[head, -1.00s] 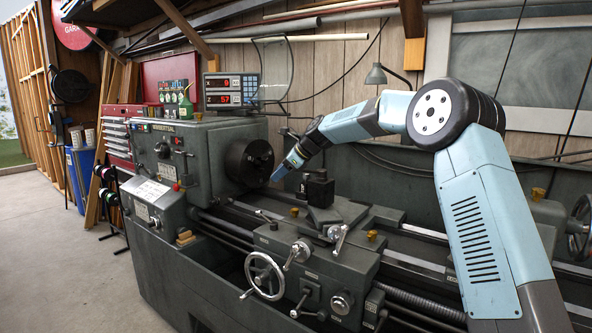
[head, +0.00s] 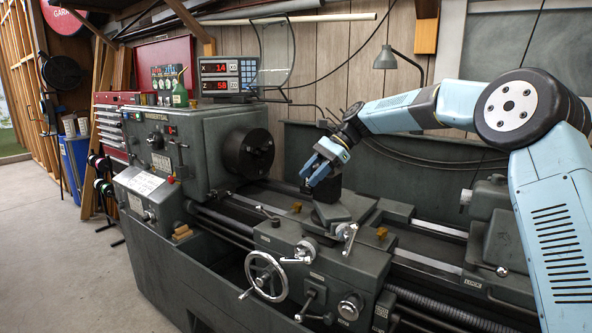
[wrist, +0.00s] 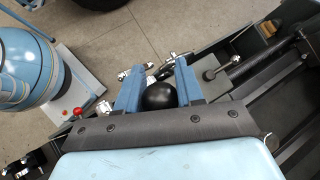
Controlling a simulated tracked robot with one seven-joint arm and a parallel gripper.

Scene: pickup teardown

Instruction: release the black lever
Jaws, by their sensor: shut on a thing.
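The black lever's round knob (wrist: 159,96) shows in the wrist view between the two blue fingers of my gripper (wrist: 157,88). My gripper is shut on it. The lever's shaft below the knob is hidden. In the head view my gripper (head: 316,170) points down at the dark tool post (head: 327,188) on the lathe's carriage. The fingers cover the knob there, so I cannot make it out in that view.
The lathe's chuck (head: 248,153) is to the left of my gripper. The carriage handwheel (head: 266,275) and several small levers are in front below. The tailstock (head: 500,235) stands to the right. Concrete floor (head: 60,270) is clear at the left.

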